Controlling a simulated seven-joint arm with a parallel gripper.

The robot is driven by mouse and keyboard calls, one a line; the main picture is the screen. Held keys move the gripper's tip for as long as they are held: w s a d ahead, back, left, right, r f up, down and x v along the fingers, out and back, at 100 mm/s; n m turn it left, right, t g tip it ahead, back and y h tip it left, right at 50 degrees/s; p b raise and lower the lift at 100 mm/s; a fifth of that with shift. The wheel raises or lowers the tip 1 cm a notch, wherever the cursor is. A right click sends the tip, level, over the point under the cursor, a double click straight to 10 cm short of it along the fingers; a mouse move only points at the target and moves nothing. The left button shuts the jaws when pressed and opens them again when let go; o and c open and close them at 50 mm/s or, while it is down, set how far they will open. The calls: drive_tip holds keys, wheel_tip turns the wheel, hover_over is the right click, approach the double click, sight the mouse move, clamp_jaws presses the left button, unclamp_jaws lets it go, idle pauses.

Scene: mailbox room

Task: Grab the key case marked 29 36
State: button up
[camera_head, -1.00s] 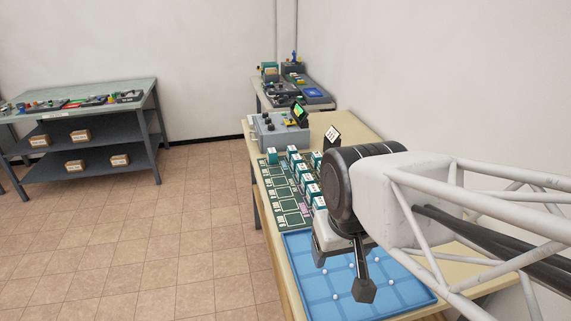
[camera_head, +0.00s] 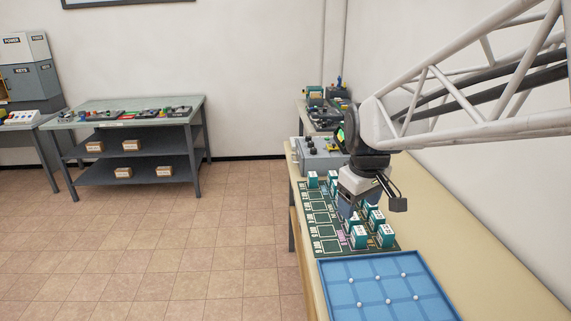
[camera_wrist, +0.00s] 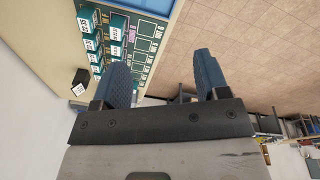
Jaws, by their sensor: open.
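Several small teal key cases with white labelled tops, among them one at the near end (camera_head: 358,237), stand on the green marked board (camera_head: 325,239). They also show at the upper left of the wrist view (camera_wrist: 88,27). The labels are too small to read, so I cannot tell which case is marked 29 36. My gripper (camera_head: 372,212) is over the board, partly hiding the middle cases. In the wrist view its two blue fingers (camera_wrist: 162,75) are apart, with nothing between them.
A blue tray (camera_head: 335,300) with small white knobs lies at the near end of the table (camera_head: 480,250). A grey control box (camera_head: 318,156) stands beyond the board. A shelf table (camera_head: 140,113) and a grey key cabinet (camera_head: 27,62) stand at the left. The floor between is clear.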

drive_tip(key=w+d+f+n, duration=0.3)
drive_tip(key=w+f, duration=0.4)
drive_tip(key=w, duration=0.6)
drive_tip(key=w+d+f+n+g, duration=0.1)
drive_tip(key=w+d+f+n, duration=0.2)
drive_tip(key=w, duration=1.1)
drive_tip(key=w+d+f+n, duration=0.4)
drive_tip(key=w+f+n, duration=0.2)
drive_tip(key=w+f, duration=0.4)
drive_tip(key=shift+w+f+g, duration=0.2)
drive_tip(key=shift+w, duration=0.8)
drive_tip(key=shift+w+f+g, duration=0.15)
drive_tip(key=shift+w+g, duration=0.05)
drive_tip(key=shift+w, duration=0.75)
drive_tip(key=shift+w+d+f+n, duration=0.15)
drive_tip(key=shift+w+f+n, duration=0.1)
drive_tip(key=shift+f+n, duration=0.05)
drive_tip(key=shift+f, duration=1.3)
drive_tip(key=shift+w+f, duration=0.1)
drive_tip(key=shift+f, duration=2.5)
